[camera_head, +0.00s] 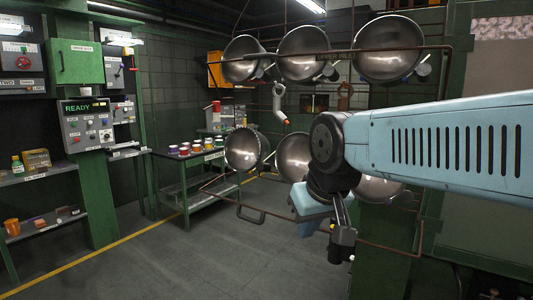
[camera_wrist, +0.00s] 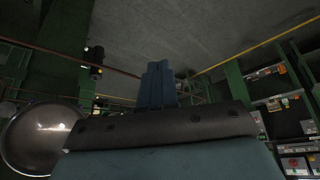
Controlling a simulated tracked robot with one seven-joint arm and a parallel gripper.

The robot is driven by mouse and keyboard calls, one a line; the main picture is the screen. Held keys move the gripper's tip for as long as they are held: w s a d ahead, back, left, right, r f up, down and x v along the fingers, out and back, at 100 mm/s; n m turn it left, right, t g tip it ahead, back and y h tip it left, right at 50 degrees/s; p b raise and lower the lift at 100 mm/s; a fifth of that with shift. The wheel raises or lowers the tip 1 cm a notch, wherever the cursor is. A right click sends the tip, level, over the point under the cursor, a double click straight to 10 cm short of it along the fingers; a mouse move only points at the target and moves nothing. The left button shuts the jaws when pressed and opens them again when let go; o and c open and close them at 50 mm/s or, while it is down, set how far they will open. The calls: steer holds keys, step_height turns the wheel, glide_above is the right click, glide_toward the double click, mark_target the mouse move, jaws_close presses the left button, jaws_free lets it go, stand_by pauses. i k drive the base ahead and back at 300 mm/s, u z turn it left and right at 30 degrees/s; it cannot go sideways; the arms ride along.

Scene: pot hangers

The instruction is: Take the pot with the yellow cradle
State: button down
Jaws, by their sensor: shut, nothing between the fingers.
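Several round metal pots hang on a brown pipe rack in the head view. The upper row has a left pot (camera_head: 242,60), a middle pot (camera_head: 304,58) and a right pot (camera_head: 388,50). Below are a left pot (camera_head: 242,150), a middle pot (camera_head: 293,158) and a right one (camera_head: 378,189), partly hidden by my arm. I cannot make out which has a yellow cradle. My gripper (camera_wrist: 158,84) is shut and empty in the wrist view, with its blue fingers together. One pot (camera_wrist: 40,138) shows left of it, apart from the fingers.
The rack's lower pipe (camera_head: 385,245) crosses near my wrist. A green table (camera_head: 185,180) with several small coloured cans stands behind on the left. Shelves and a control panel (camera_head: 88,125) line the left wall. The floor (camera_head: 190,265) at front left is clear.

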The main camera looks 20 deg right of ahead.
mark_target(245, 149)
steer(key=u, duration=1)
steer(key=i, duration=0.1)
steer(key=z, duration=2.7)
steer(key=k, duration=0.7)
steer(key=u, duration=0.55)
steer(key=i, duration=1)
steer(key=u, duration=0.15)
